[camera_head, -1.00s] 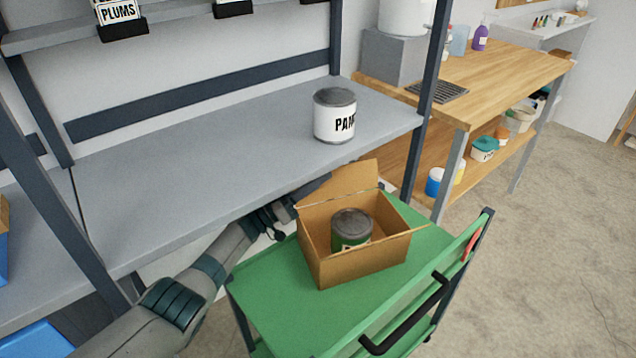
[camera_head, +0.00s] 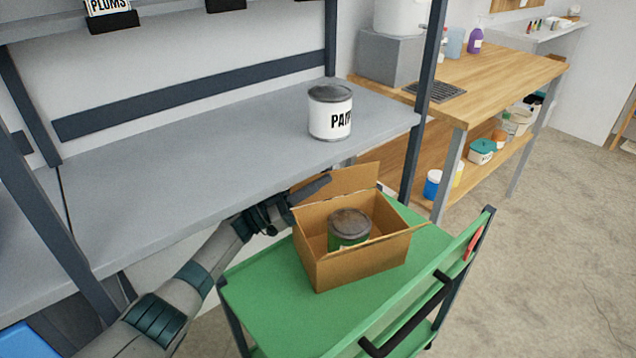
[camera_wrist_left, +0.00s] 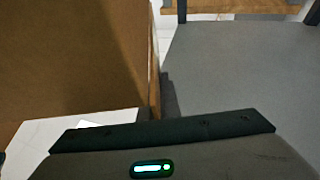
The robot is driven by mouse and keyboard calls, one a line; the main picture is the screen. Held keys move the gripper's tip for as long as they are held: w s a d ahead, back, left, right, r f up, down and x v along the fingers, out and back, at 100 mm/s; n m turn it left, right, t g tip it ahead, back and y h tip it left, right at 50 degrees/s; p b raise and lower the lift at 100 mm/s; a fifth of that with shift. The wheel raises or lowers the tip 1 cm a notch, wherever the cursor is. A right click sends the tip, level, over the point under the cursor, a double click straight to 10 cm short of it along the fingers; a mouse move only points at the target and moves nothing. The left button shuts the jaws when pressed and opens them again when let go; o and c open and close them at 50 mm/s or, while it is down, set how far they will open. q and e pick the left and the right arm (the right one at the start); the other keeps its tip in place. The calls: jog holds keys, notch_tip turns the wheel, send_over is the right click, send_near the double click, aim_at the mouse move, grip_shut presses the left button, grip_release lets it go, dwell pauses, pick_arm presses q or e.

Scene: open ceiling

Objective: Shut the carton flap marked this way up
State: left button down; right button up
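An open cardboard carton (camera_head: 355,266) sits on the green cart, with a green-labelled can (camera_head: 348,228) with a grey lid inside. One flap (camera_head: 348,180) stands up at its far side. Another flap shows only as a thin edge by the left rim. I cannot read any "this way up" marking. My left gripper (camera_head: 312,187) is beside the carton's far left corner, close to the raised flap; I cannot tell whether it touches. In the left wrist view brown cardboard (camera_wrist_left: 75,60) fills the left side. My finger gap does not show clearly. My right gripper is out of view.
A grey shelf (camera_head: 200,165) runs close behind and left of my left arm, with a paint can (camera_head: 330,112) on it. A shelf post (camera_head: 424,110) stands behind the carton. The green cart (camera_head: 270,300) has a black handle (camera_head: 405,318) at its near right.

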pick_arm(q)
jog(key=c, duration=2)
grip_release()
